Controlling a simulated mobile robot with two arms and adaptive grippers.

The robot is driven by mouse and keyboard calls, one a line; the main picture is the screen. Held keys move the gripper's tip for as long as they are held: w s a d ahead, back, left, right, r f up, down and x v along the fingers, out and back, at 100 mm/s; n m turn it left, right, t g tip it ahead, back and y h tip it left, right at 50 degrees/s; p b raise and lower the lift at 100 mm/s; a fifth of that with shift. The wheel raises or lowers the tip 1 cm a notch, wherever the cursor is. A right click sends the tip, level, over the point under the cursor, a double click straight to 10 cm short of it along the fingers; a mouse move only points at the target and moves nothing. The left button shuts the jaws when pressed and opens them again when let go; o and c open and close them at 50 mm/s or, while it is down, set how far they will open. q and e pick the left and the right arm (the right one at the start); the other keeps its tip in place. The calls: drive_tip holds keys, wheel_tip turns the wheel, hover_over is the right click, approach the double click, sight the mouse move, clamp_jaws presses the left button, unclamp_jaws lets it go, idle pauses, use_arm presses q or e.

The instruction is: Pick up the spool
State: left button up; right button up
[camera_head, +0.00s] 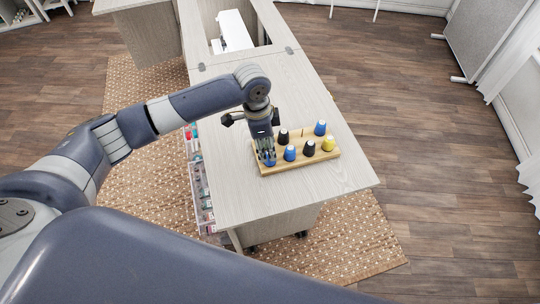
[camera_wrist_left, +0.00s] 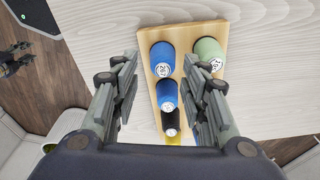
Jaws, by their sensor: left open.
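A wooden rack (camera_head: 290,167) on the pale cabinet top holds several upright spools. In the left wrist view, a blue spool (camera_wrist_left: 162,57) stands at its far end beside a pale green spool (camera_wrist_left: 208,50). A second blue spool (camera_wrist_left: 167,95), a black spool (camera_wrist_left: 171,120) and a partly hidden yellow spool (camera_wrist_left: 172,139) follow in line. My left gripper (camera_head: 265,156) points down over the rack's left end. Its fingers are spread, with the end blue spool between them in the wrist view; contact cannot be told. My right gripper is out of view.
The cabinet top (camera_head: 235,195) is bare around the rack. An opening with a white machine (camera_head: 233,30) lies at the back.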

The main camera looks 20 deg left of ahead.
use_arm(q)
drive_tip(key=shift+w+f, duration=0.2)
drive_tip(key=shift+f, duration=0.2)
drive_tip(key=f, duration=0.1)
drive_tip(key=f+p, duration=0.1)
drive_tip(key=f, duration=0.2)
drive_tip(key=shift+w+d+f, duration=0.15)
drive_tip(key=shift+d, duration=0.25)
drive_tip(key=shift+f, duration=0.25)
drive_tip(key=shift+w, duration=0.1)
drive_tip(key=c, duration=0.6)
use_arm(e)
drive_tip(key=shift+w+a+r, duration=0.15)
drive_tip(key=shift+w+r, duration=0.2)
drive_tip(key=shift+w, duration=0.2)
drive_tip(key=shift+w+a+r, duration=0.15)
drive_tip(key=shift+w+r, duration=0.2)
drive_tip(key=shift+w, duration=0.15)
